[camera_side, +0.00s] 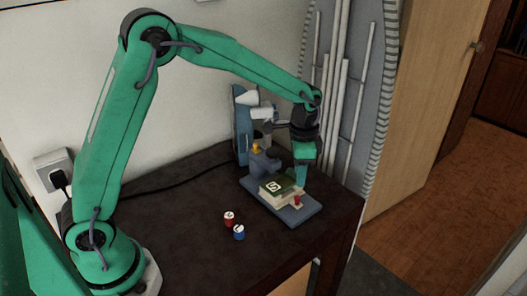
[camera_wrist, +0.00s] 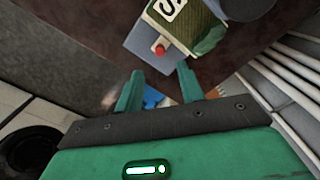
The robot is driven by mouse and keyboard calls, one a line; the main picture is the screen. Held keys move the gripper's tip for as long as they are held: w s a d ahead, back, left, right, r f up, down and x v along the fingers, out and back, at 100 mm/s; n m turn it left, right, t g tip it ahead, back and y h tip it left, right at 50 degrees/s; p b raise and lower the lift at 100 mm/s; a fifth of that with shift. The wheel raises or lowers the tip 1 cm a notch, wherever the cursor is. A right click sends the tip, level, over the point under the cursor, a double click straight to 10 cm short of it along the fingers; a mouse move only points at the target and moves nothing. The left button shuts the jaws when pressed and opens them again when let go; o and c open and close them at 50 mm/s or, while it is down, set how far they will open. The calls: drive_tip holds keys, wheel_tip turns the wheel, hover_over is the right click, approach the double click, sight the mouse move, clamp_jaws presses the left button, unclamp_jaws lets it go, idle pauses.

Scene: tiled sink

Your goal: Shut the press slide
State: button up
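The press (camera_side: 258,130) stands on the dark table, with a blue-grey base plate (camera_side: 313,209) in front of its column. A cream and green block marked S (camera_side: 276,188), apparently the slide, sits on the plate with a red knob (camera_side: 297,200) at its front. In the wrist view the block (camera_wrist: 190,20) and red knob (camera_wrist: 160,50) lie beyond the fingertips. My gripper (camera_side: 303,183) points down close beside the block at its right. In the wrist view my gripper (camera_wrist: 160,82) has its fingers apart with the knob outside them. I cannot tell how far the slide is out.
A red can (camera_side: 229,219) and a blue can (camera_side: 239,232) stand on the table left of the press. The table's right edge (camera_side: 350,212) is near the base plate. A grey ironing board (camera_side: 350,90) stands behind. The table's left part is clear except for a cable.

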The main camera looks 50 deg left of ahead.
sight(297, 197)
drive_tip(key=m, duration=0.6)
drive_tip(key=shift+f, duration=3.9)
clamp_jaws()
